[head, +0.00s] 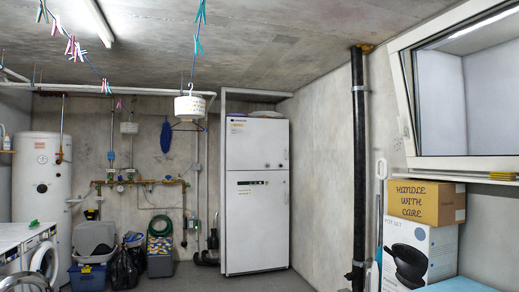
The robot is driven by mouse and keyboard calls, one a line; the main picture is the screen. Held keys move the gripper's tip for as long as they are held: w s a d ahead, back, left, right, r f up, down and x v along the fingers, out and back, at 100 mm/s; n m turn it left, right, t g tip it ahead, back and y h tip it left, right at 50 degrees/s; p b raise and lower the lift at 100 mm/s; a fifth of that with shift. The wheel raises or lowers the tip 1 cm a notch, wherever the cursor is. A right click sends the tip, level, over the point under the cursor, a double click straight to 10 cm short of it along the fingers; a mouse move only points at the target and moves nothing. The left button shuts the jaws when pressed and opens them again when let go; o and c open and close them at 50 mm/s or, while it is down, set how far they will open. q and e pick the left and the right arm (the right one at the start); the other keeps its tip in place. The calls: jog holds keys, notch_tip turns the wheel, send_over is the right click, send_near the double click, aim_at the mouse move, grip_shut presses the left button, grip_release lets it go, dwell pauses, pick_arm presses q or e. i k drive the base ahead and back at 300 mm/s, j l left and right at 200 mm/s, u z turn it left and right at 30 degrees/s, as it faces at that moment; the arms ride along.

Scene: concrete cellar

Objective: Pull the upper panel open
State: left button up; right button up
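A tall white fridge-like cabinet (257,225) stands against the back wall, right of the picture's middle. Its upper panel (257,145) is the shorter of two front panels and looks shut, flush above the longer lower panel. A small dark label and a yellow sticker are on the upper panel's left side. Small dark marks lie near the seam between the panels; I cannot tell whether they are handles. Neither of my grippers is in view.
Grey floor (245,284) in front of the cabinet looks clear. A black vertical pipe (358,170) stands to the right. Boxes (427,202) are at the far right. Bins, bags and a white washing machine (42,258) are at the left. Clothes pegs hang from a line above.

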aim_at(252, 144)
jog(key=i+u, duration=0.1)
jog(key=i, duration=7.55)
